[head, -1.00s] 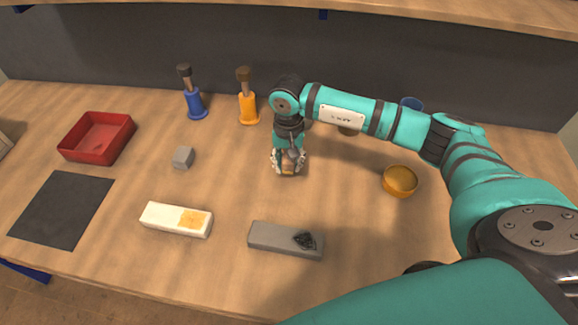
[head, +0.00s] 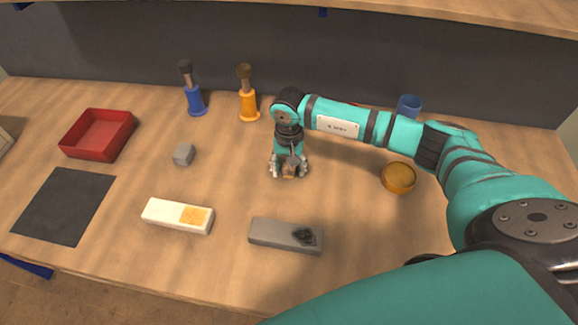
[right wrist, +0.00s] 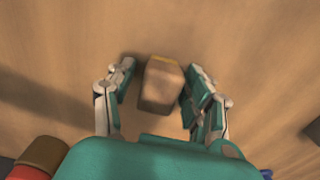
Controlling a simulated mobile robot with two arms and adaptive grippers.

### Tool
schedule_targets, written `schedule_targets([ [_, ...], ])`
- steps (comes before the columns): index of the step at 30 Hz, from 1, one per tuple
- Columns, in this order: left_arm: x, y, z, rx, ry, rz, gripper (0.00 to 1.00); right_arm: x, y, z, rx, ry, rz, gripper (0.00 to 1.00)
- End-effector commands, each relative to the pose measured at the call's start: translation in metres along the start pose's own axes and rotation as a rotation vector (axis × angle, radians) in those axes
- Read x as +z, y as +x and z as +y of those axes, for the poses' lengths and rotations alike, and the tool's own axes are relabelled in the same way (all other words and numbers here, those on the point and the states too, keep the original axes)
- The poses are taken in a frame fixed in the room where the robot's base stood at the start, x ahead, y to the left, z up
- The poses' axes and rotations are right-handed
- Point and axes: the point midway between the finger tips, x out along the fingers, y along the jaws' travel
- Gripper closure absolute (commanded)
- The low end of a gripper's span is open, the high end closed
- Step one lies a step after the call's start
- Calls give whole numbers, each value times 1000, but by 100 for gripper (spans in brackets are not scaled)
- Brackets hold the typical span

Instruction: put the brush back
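A brush with a dark head and brown handle (head: 187,76) stands upright in a blue holder (head: 195,101). A similar brush (head: 245,78) stands in an orange-yellow holder (head: 248,106). My right gripper (head: 289,172) is low over the middle of the table, pointing down. In the right wrist view its fingers (right wrist: 157,88) are open around a small brown block-like thing (right wrist: 160,85) with a yellow edge. The left finger is apart from it; the right finger is close, and contact is unclear. I cannot tell if this thing is a brush. My left gripper is out of view.
Something red and brown (right wrist: 42,153) is mostly hidden behind my right arm.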

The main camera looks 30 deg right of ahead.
Motion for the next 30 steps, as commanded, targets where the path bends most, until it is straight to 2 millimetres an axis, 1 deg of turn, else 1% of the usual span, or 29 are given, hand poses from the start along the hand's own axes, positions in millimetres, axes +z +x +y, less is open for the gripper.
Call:
schedule_targets([
  [5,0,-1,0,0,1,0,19,0,-1,0,0,0,0,48],
  [8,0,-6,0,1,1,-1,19,0,-6,0,0,0,0,48],
  [10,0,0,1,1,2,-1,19,-1,-11,-1,-2,-1,2,48],
  [14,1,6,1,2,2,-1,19,-2,-35,-1,-4,-2,5,48],
  [21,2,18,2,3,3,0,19,-1,-87,-1,-4,0,4,48],
  [25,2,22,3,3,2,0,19,-1,-108,-1,-2,-1,3,48],
  [30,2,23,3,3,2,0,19,0,-121,0,0,0,1,48],
])
